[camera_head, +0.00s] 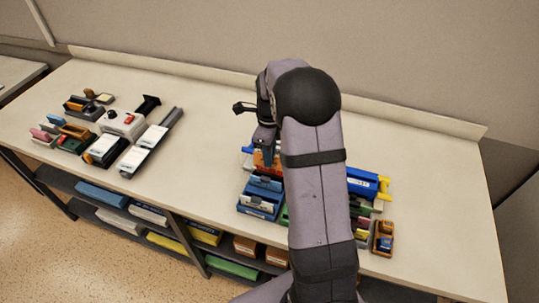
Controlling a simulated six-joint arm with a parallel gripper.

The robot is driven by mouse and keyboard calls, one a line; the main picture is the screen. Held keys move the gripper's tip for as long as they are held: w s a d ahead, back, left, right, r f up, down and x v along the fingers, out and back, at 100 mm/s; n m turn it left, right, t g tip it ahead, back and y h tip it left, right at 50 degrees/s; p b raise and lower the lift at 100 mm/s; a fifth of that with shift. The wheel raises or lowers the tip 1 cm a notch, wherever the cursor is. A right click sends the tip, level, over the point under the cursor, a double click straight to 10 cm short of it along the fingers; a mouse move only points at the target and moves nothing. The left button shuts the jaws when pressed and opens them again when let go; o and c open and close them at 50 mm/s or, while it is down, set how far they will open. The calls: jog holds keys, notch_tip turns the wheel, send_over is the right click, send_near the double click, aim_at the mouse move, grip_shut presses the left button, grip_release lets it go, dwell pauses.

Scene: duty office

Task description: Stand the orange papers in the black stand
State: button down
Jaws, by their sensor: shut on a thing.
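My gripper (266,146) points down over the right-hand group of desk items, left of my arm. It is shut on the orange papers (261,161), which show as a small orange patch just under the fingers. The papers are right behind a blue holder (259,203); I cannot tell whether they touch anything below. My arm hides much of this group. I cannot make out for sure which holder is the black stand; it may be behind my arm.
A white box with a red knob (122,122) stands among several small holders at the left. A blue and yellow item (364,184) and a small orange-brown holder (383,238) are right of my arm. The worktop (205,150) is clear between the groups.

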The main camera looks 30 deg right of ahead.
aim_at(269, 171)
jog(key=shift+f+b, duration=2.2)
jog(key=shift+f, duration=0.8)
jog(key=shift+f, duration=0.15)
jog(key=c, duration=1.7)
grip_release()
jog(key=shift+o, duration=0.2)
jog(key=shift+r+p, duration=3.65)
jog(key=shift+r, duration=0.9)
